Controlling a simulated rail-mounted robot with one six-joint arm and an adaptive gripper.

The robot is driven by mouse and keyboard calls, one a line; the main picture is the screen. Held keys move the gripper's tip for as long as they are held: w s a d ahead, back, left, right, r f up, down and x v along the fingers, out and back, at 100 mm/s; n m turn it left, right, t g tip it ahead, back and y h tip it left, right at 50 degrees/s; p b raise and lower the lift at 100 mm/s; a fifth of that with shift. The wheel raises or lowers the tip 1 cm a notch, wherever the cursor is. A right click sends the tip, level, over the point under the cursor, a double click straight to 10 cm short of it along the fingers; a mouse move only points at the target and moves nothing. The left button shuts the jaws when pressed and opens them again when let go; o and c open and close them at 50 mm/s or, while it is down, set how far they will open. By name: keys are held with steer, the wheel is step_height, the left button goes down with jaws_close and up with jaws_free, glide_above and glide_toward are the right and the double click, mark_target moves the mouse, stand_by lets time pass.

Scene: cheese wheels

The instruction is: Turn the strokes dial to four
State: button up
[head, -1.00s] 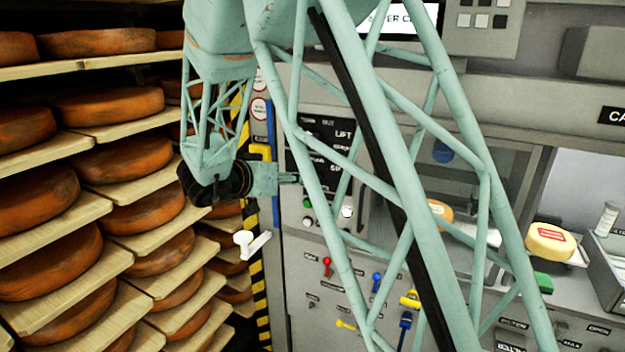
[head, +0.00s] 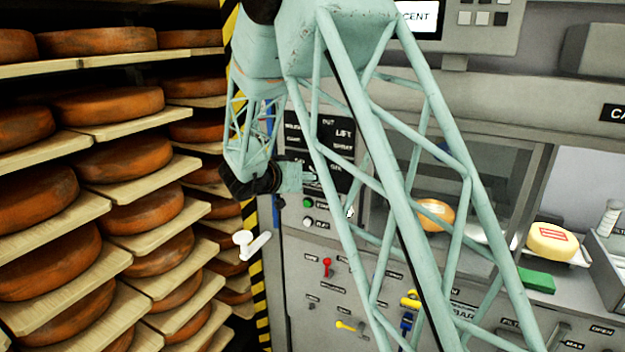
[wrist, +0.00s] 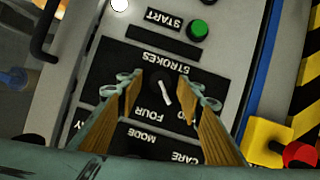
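The strokes dial (wrist: 160,90) is a small dark knob with a white pointer line, on a black panel seen upside down in the wrist view. The STROKES label (wrist: 160,60) is above it and the FOUR label (wrist: 153,113) below it. The pointer slants toward the picture's lower right, to the right of FOUR. My gripper (wrist: 159,84) is open, its two wood-coloured fingers on either side of the dial; I cannot tell whether they touch it. In the head view my gripper (head: 312,178) is at the panel and the dial is hidden.
A green START button (wrist: 198,28) and a white button (wrist: 120,5) are close by. A yellow and red switch (wrist: 280,148) sits at the right. In the head view, cheese shelves (head: 120,215) fill the left, and levers such as the red one (head: 327,266) are below.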

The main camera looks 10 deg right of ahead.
steer(key=shift+w+d+f, duration=0.1)
steer(key=shift+w+d, duration=0.1)
steer(key=shift+c, duration=0.7)
steer(key=c, duration=0.7)
steer(key=shift+m+b, duration=0.5)
steer(key=shift+b, duration=0.2)
steer(key=m+y+b, duration=0.1)
steer(key=b, duration=0.1)
steer(key=m+t+y+b, duration=0.1)
steer(key=b, duration=0.2)
steer(key=shift+s+d+f+t, duration=0.1)
steer(key=shift+d+t, duration=0.05)
steer(key=shift+t, duration=0.15)
steer(key=m+t+b, duration=0.1)
steer(key=m+b, duration=0.1)
steer(key=b, duration=0.3)
steer(key=shift+m+y, duration=0.3)
steer(key=shift+y, duration=0.1)
steer(key=shift+b, duration=0.95)
